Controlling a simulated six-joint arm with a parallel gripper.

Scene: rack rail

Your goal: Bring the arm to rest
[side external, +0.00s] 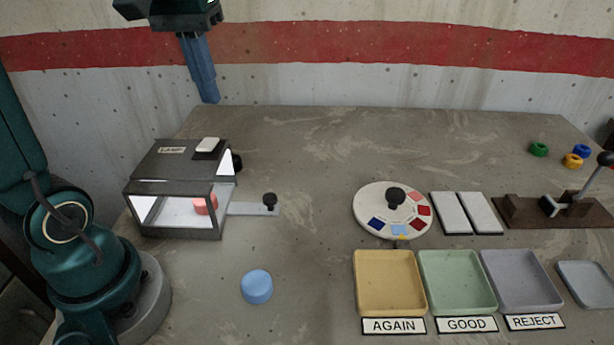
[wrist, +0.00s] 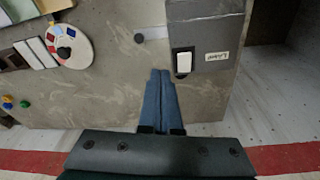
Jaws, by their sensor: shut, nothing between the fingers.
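My gripper (side external: 208,98) hangs high above the back left of the table (side external: 315,150), pointing down. It also shows in the wrist view (wrist: 160,73), where its two blue fingers lie together with nothing between them. It is above and behind the lamp box (side external: 165,165) in the side view and appears clear of it. The lamp box also shows in the wrist view (wrist: 205,45), just right of the fingertips. My arm's links between the base and the gripper are partly out of the side view.
A red piece (side external: 205,204) sits inside the lamp box. To the right are a colour dial (side external: 376,222), two white plates (side external: 465,212), a lever (side external: 590,185), and yellow (side external: 390,284), green (side external: 458,283) and grey (side external: 522,281) trays. The table's back middle is clear.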

